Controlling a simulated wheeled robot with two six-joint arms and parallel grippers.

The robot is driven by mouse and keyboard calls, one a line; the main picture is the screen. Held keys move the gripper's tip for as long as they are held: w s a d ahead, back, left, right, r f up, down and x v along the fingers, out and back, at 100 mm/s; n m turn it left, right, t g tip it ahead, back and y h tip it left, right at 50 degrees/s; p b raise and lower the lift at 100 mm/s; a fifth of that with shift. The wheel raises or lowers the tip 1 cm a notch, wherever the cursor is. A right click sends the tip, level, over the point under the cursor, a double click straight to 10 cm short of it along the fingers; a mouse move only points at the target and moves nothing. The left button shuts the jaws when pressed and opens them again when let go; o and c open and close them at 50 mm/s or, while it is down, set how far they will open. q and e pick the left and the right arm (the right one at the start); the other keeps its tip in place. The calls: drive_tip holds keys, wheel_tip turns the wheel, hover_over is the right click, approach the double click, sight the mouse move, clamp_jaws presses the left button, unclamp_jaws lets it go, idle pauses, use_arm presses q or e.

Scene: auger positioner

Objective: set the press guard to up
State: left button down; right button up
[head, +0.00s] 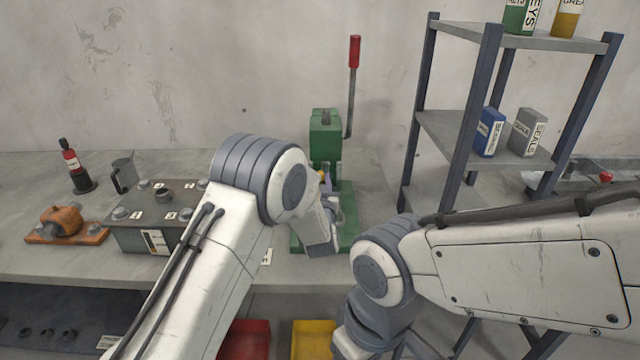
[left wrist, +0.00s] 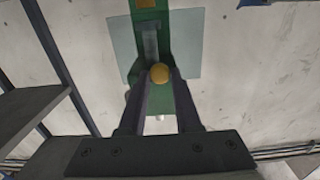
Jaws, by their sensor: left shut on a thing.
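The green press (head: 324,132) stands on the bench against the wall, with a red-handled lever (head: 354,52) rising at its right. Its guard is a clear, glassy panel (left wrist: 188,45) in front of the green column in the left wrist view. A round yellow knob (left wrist: 159,73) shows at the panel's lower edge. My left gripper (left wrist: 159,77) is shut on this knob, one dark finger on each side. In the head view my left arm hides most of the guard and gripper. My right arm is at the lower right; its gripper cannot be seen.
A shelf rack (head: 480,120) with boxes stands right of the press. A grey box-shaped block (head: 150,215), an orange fixture (head: 68,222) and a red-labelled bottle (head: 72,165) stand on the bench at left. Red (head: 248,340) and yellow (head: 313,340) bins sit below the bench front.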

use_arm(q)
wheel_tip(320, 180, up, 8)
drive_tip(key=shift+p, duration=0.75)
drive_tip(key=c, duration=0.6)
unclamp_jaws()
drive_tip(key=shift+r, duration=0.1)
drive_tip(key=shift+c, duration=0.2)
drive_tip(key=shift+s+f, duration=0.1)
drive_tip(key=shift+f, duration=0.1)
